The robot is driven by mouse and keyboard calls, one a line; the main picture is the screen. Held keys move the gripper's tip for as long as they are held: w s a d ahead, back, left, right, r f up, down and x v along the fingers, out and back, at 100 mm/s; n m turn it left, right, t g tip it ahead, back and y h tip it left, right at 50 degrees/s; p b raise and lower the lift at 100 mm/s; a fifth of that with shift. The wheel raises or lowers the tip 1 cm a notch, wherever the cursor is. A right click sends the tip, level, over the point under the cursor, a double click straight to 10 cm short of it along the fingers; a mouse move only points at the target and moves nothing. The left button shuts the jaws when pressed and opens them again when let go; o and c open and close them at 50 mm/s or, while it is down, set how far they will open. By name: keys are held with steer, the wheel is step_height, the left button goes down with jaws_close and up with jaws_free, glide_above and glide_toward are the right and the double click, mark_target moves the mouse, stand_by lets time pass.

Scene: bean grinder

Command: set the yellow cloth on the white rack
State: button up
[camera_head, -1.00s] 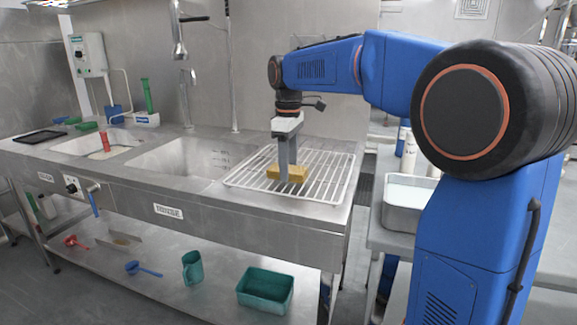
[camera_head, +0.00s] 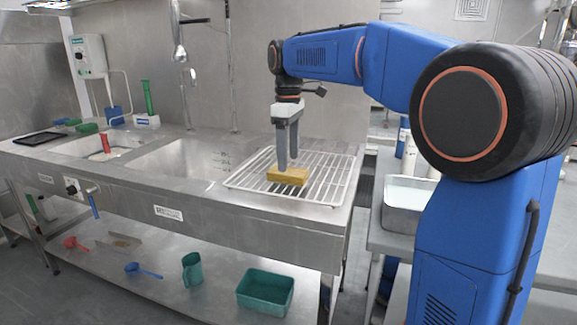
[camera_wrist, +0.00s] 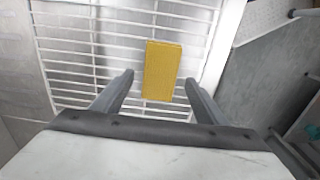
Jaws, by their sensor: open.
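The yellow cloth (camera_head: 287,176) is a small, thick, folded block. It lies flat on the white wire rack (camera_head: 331,178) at the right end of the steel counter. My gripper (camera_head: 287,166) points down just above the cloth in the head view. In the wrist view the cloth (camera_wrist: 162,71) lies on the rack bars (camera_wrist: 110,38), ahead of and between my two spread fingertips (camera_wrist: 160,82). The fingers are apart and do not touch the cloth there. My gripper is open and empty.
Two sink basins (camera_head: 182,157) lie left of the rack. A steel pan (camera_head: 408,203) stands on the separate bench at right, across a narrow gap. A green tub (camera_head: 265,290) and a green jug (camera_head: 192,269) stand on the lower shelf. The rack around the cloth is bare.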

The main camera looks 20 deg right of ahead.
mark_target(289, 171)
step_height(289, 171, up, 8)
stand_by(0.4)
